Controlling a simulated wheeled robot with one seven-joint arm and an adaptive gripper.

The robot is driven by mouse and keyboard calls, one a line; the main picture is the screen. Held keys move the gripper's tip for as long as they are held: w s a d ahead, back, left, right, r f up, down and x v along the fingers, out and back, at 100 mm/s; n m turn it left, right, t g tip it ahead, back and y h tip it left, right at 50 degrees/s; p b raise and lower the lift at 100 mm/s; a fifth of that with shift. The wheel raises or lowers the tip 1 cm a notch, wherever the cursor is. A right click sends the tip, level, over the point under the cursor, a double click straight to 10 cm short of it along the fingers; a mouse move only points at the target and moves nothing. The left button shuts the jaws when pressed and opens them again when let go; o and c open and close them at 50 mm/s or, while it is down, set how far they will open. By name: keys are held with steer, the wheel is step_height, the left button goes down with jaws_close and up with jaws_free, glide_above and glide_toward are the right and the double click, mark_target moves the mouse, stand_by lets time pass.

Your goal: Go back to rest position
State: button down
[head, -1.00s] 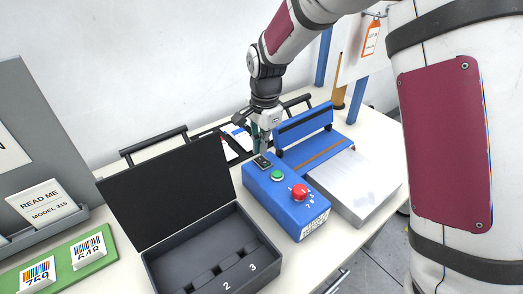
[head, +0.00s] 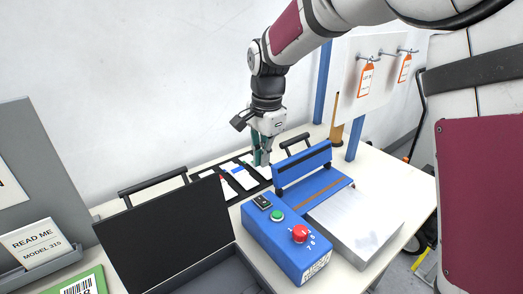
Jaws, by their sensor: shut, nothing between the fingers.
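My gripper (head: 262,160) points down in the head view, above the back of the table by the black tray with cards. Its fingers are shut and hold nothing that I can see. My arm reaches in from the upper right and bends down to it. The blue tester (head: 287,240), with a green button (head: 277,216), a red knob (head: 300,233) and a small dark display, stands in front of the gripper. The blue sealer-like device (head: 318,185) with a silver plate (head: 357,222) stands to the right.
An open black case (head: 165,226) stands at the front left. The black tray (head: 206,170) with white cards lies at the back. A sign reading READ ME (head: 38,244) and a green board (head: 82,284) are at the left. Orange tags (head: 366,80) hang at the back right.

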steer(key=s+d+r+n+t+p, duration=0.1)
steer(key=s+d+r+n, duration=0.2)
steer(key=s+d+r, duration=0.4)
steer(key=s+d+r+n+t, duration=0.1)
steer(key=s+d+r+n, duration=0.2)
steer(key=s, duration=0.5)
steer(key=s+d+n, duration=0.2)
steer(key=s, duration=0.6)
steer(key=s+d+n+t+p, duration=0.1)
steer(key=s+d+n, duration=0.2)
steer(key=s, duration=0.6)
steer(key=shift+d+t, duration=0.3)
steer(key=shift+d, duration=0.05)
steer(key=shift+r, duration=0.1)
